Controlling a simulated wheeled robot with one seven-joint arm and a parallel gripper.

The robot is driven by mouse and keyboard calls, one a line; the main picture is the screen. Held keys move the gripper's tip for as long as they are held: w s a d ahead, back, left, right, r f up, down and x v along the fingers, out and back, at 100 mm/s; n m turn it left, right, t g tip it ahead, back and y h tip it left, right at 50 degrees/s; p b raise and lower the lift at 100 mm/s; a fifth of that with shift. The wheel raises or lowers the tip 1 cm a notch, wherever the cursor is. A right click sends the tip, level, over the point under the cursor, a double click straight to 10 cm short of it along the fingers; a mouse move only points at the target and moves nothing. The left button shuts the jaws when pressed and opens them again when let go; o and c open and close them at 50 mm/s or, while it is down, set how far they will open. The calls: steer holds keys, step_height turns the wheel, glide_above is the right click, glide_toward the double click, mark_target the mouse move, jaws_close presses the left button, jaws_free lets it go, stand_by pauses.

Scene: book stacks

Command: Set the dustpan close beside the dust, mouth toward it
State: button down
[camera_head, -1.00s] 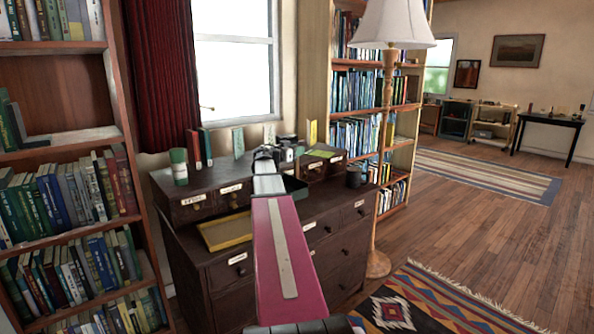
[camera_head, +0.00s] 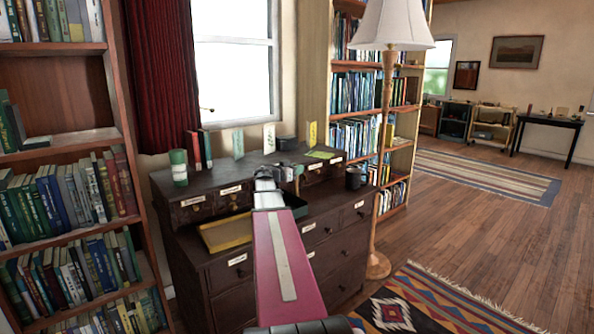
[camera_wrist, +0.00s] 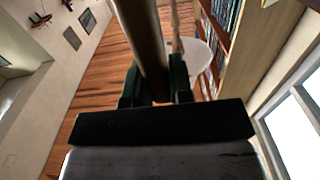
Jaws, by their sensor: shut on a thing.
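My gripper (camera_head: 280,176) is in front of the dark desk's raised back, above the desk surface. In the wrist view my gripper (camera_wrist: 155,90) is shut on a round brown handle (camera_wrist: 141,35), which looks like the dustpan's. The dustpan's pan and mouth cannot be made out in either view. I cannot make out any dust; my arm and gripper cover part of the desk top.
A yellow tray (camera_head: 226,236) and a dark green tray (camera_head: 298,207) sit on the desk (camera_head: 235,285). A green-and-white canister (camera_head: 179,168), upright cards (camera_head: 269,138), a dark box (camera_head: 287,143) and a dark mug (camera_head: 353,179) stand around. A floor lamp (camera_head: 389,110) is right.

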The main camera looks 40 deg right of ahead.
steer(key=shift+f, duration=0.1)
steer(key=c, duration=1)
jaws_free()
